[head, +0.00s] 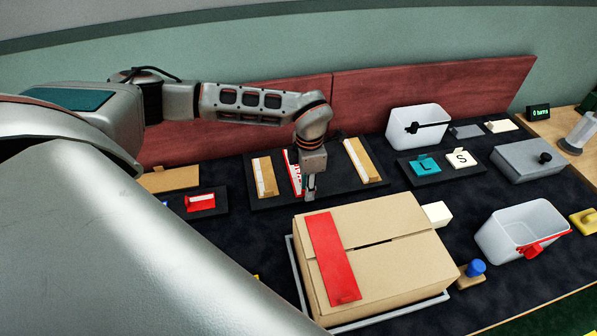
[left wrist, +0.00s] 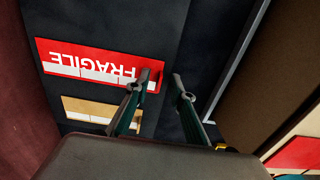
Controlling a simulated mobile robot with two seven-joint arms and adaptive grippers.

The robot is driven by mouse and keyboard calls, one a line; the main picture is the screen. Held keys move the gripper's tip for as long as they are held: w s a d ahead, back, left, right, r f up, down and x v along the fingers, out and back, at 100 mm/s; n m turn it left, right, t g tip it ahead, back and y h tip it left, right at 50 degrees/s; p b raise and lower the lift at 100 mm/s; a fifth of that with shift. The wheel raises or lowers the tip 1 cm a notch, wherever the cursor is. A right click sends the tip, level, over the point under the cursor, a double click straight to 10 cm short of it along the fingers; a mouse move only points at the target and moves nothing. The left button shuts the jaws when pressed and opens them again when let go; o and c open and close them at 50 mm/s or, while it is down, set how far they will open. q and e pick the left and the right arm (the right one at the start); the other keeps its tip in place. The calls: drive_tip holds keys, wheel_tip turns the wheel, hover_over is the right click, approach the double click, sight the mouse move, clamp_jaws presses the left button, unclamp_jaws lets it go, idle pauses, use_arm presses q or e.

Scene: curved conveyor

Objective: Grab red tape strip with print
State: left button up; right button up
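The red tape strip with white FRAGILE print (left wrist: 85,63) lies on a dark tray and shows upside down in the left wrist view. In the head view, it (head: 294,174) is partly hidden behind my left gripper (head: 310,192), which points down near it. In the left wrist view, the fingers of my left gripper (left wrist: 165,90) are apart with nothing between them. One fingertip overlaps the strip's right end in the picture; I cannot tell whether it touches. My right gripper is in neither view.
Tan strips (head: 265,178) lie on the dark tray (head: 330,198) beside the red one. A cardboard box (head: 385,248) with a plain red strip (head: 333,258) on top stands close in front. White bins (head: 418,122) and a tray with L and S pieces (head: 440,172) are to the right.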

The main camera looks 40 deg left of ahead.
use_arm(q)
clamp_jaws()
drive_tip(key=shift+r, duration=0.1)
drive_tip(key=shift+r, duration=0.1)
